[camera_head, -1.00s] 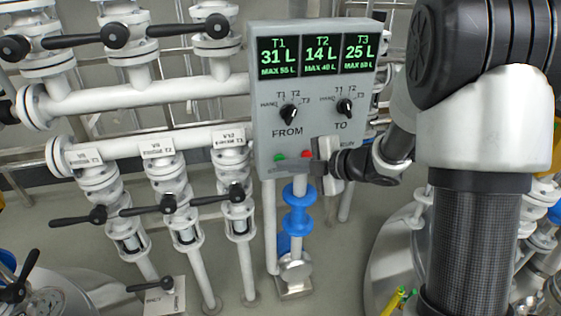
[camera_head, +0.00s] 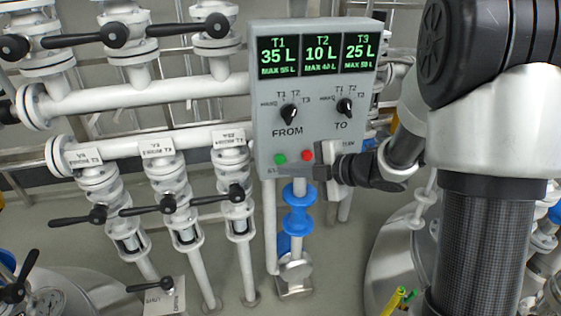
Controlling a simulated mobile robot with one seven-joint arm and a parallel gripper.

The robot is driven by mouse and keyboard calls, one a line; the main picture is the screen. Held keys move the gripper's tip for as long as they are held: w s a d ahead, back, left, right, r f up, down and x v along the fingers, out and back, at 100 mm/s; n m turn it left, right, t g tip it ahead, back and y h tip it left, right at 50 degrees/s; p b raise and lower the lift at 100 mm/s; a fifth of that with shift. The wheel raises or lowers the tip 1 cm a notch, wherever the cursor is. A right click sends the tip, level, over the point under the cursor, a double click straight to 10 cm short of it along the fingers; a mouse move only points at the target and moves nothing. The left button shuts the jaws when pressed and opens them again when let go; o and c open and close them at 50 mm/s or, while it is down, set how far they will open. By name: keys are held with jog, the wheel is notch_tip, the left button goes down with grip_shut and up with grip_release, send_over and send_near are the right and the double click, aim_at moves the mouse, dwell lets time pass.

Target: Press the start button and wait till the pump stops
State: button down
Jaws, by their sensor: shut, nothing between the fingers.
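The grey control panel (camera_head: 262,115) stands in the upper middle. Its display reads T1 35 L (camera_head: 278,57), T2 10 L (camera_head: 320,55) and T3 25 L (camera_head: 361,53). Below are the FROM knob (camera_head: 288,115) and the TO knob (camera_head: 344,107). A green button (camera_head: 280,159) and a red button (camera_head: 306,155) sit along the lower panel, both uncovered. My gripper (camera_head: 322,173) is shut and empty, just below and right of the red button, in front of the panel's lower right corner. Whether it touches the panel cannot be told. It hides part of the lower lettering.
White pipes with black-handled valves (camera_head: 168,204) fill the left side. A blue pump pipe (camera_head: 297,210) runs down below the panel. A large steel tank (camera_head: 390,255) stands at lower right, behind my arm. Bare grey floor shows between the pipes.

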jog(key=shift+s+d, duration=0.25)
jog(key=shift+s, duration=0.55)
jog(key=shift+s+d, duration=0.2)
jog(key=shift+s, duration=0.6)
jog(key=shift+s+d, duration=0.25)
jog(key=shift+s, duration=0.55)
